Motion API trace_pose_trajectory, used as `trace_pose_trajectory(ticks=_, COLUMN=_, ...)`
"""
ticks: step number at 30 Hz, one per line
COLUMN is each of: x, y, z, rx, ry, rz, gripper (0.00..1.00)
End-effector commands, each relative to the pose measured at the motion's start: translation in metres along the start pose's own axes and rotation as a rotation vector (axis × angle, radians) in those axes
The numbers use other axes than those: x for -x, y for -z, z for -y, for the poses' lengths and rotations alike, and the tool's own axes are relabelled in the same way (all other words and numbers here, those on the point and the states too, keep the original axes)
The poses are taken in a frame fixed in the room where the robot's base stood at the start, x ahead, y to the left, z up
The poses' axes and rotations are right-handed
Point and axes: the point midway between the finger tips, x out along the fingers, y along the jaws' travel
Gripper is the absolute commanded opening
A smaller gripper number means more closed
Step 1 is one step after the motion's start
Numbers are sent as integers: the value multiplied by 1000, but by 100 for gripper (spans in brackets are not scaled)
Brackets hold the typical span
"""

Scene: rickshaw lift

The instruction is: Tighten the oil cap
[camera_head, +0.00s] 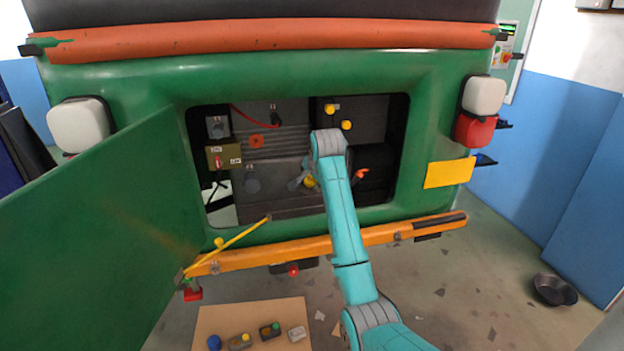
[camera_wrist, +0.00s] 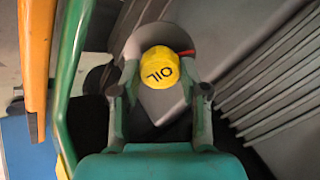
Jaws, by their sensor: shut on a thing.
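The yellow oil cap (camera_wrist: 160,72), marked "OIL", sits on the engine inside the open bay. My gripper (camera_wrist: 160,90) is shut on the cap, one finger at each side of it in the wrist view. In the head view my gripper (camera_head: 304,182) reaches into the lower middle of the bay, and part of the yellow oil cap (camera_head: 310,182) shows beside it. My wrist hides some of the engine around the cap. I cannot tell how far the cap is turned.
The green door (camera_head: 105,235) stands open at left. The orange bumper (camera_head: 310,245) runs below the bay. Two other yellow caps (camera_head: 330,109) (camera_head: 347,125) sit above, and an orange-red part (camera_head: 361,174) is at right. A board (camera_head: 252,320) with several small parts lies on the floor.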

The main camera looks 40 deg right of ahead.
Motion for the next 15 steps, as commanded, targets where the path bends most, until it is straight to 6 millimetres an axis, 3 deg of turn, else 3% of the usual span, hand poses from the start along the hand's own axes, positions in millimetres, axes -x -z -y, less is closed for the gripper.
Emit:
trace_pose_trajectory(ticks=7, x=-2, y=0, z=-1, rx=-233, ry=-1, rz=1, gripper=14)
trace_pose_trajectory(ticks=15, x=-2, y=-1, z=-1, rx=-274, ry=-2, rz=1, gripper=13)
